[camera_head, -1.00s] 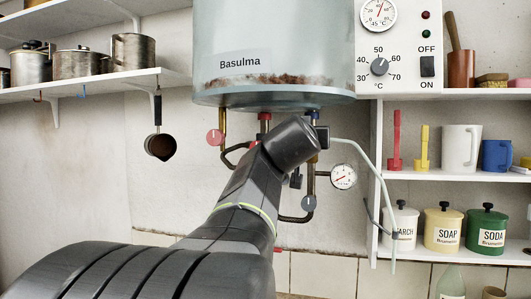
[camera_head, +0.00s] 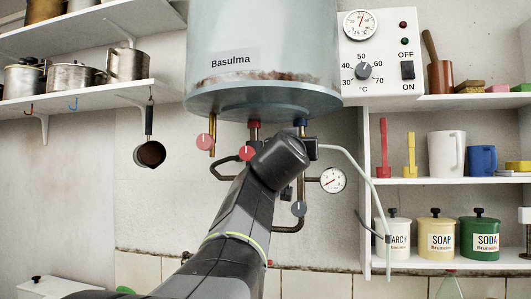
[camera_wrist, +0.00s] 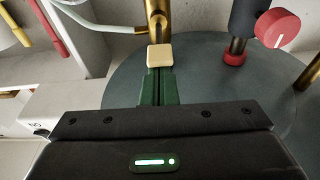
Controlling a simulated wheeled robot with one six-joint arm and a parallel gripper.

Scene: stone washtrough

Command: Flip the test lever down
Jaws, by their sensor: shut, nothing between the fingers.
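My gripper (camera_wrist: 160,60) is shut and empty in the wrist view, its pale tip close to a brass fitting (camera_wrist: 157,18) under the boiler. I cannot tell whether they touch. In the head view my arm hides the gripper. A dark valve block (camera_head: 310,149) with a pale outlet tube shows just right of my arm under the boiler (camera_head: 262,45). The test lever cannot be clearly made out; it may be on this valve, partly hidden by my arm or gripper.
Red knobs (camera_head: 205,141) and a grey knob (camera_head: 299,208) sit on the pipes near my arm. A pressure gauge (camera_head: 333,180) and the pale tube (camera_head: 365,175) are at right. Shelves with jars (camera_head: 435,235) stand further right. A ladle (camera_head: 149,153) hangs at left.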

